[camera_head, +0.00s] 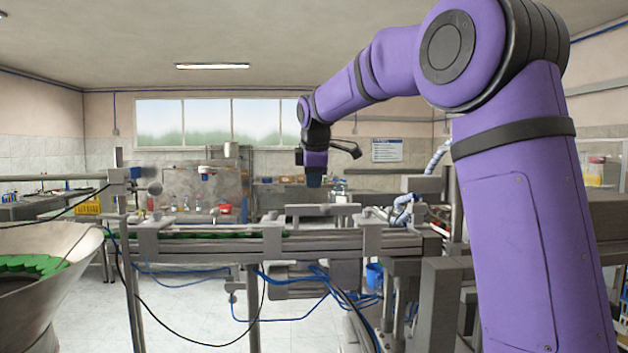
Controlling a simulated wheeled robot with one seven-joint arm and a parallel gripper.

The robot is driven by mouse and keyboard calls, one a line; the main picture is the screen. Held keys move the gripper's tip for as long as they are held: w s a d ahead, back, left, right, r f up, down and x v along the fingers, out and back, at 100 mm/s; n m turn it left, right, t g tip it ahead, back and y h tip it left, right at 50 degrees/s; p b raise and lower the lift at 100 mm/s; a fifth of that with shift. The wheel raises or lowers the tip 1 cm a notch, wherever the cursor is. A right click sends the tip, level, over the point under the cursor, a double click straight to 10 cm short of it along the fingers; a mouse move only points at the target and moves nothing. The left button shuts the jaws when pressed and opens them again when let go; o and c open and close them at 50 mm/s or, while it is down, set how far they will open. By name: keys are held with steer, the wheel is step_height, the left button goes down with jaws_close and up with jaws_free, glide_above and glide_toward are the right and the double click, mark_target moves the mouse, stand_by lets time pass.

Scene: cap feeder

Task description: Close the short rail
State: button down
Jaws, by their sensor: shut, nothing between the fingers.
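The cap feeder's track (210,246) runs across the middle of the view, with green caps (200,235) showing along its left part. A short grey bar (322,210), which looks like the short rail, lies level above the right part of the track, near the clamp blocks. I cannot tell from here whether it is open or closed. My gripper (314,182) points down at the end of my purple arm, above the short bar and apart from it in the picture. It is shut and empty; its fingertips are small and dark.
A large hopper bowl (40,275) with green caps stands at the left. Metal posts, blue hoses (320,280) and cables hang under the track. A grey machine block (445,290) stands at the right, close to my arm. The air above the track's left part is mostly clear.

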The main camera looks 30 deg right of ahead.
steer(key=x, duration=0.7)
stand_by(0.4)
steer(key=shift+w+d+g, duration=0.1)
steer(key=shift+w+g, duration=0.15)
steer(key=shift+g, duration=0.15)
steer(key=shift+w+d+r, duration=0.1)
